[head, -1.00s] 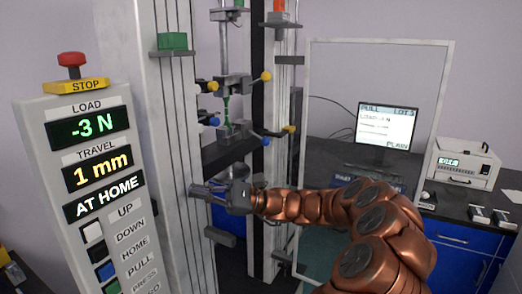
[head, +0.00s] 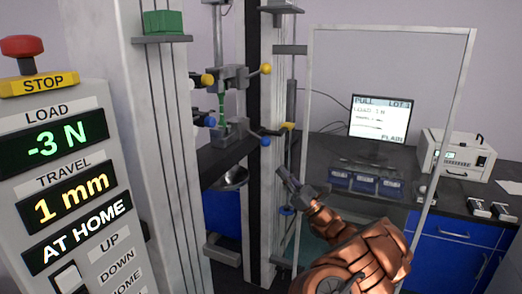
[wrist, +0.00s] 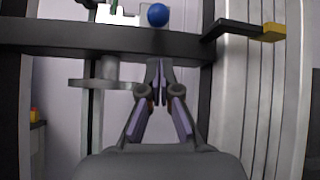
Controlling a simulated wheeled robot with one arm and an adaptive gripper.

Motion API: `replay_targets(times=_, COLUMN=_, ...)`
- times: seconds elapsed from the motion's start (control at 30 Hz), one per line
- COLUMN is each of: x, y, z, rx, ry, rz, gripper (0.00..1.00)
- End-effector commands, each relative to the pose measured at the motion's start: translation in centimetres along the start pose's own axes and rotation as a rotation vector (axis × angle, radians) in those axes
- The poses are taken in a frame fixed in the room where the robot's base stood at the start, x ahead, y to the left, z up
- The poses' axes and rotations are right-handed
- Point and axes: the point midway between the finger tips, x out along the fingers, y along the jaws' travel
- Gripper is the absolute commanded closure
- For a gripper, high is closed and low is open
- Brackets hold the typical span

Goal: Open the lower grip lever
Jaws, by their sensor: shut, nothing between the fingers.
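The lower grip (head: 232,134) is a grey clamp on the dark crossbeam, with a blue knob (head: 266,141) at its right front and another blue knob (head: 210,121) at its left. A green specimen (head: 222,101) stands between it and the upper grip (head: 234,80), which has yellow knobs. My gripper (head: 281,173) is shut and empty, below and slightly right of the front blue knob and apart from it. In the wrist view, my closed fingertips (wrist: 158,66) point at the dark crossbeam, with a blue knob (wrist: 158,14) above them.
A yellow-tipped dark arm (wrist: 272,32) juts out at the upper right of the wrist view. A clear framed screen (head: 310,110) stands right of the machine. The control panel (head: 60,170), reading -3 N, 1 mm and AT HOME, is at left. A monitor (head: 380,118) stands behind.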

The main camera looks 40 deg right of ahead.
Motion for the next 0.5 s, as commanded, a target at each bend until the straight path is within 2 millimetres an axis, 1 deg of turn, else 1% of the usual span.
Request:
replay_targets(times=0.13, x=0.4, y=0.1, z=0.0, rx=0.001, ry=0.0, rz=0.002, gripper=1.0)
replay_targets(times=0.23, x=1.4, y=0.1, z=0.1, rx=0.002, ry=0.0, rz=0.005, gripper=1.0)
replay_targets(times=0.5, x=5.9, y=0.3, z=0.2, rx=0.002, ry=-0.003, rz=0.007, gripper=1.0)
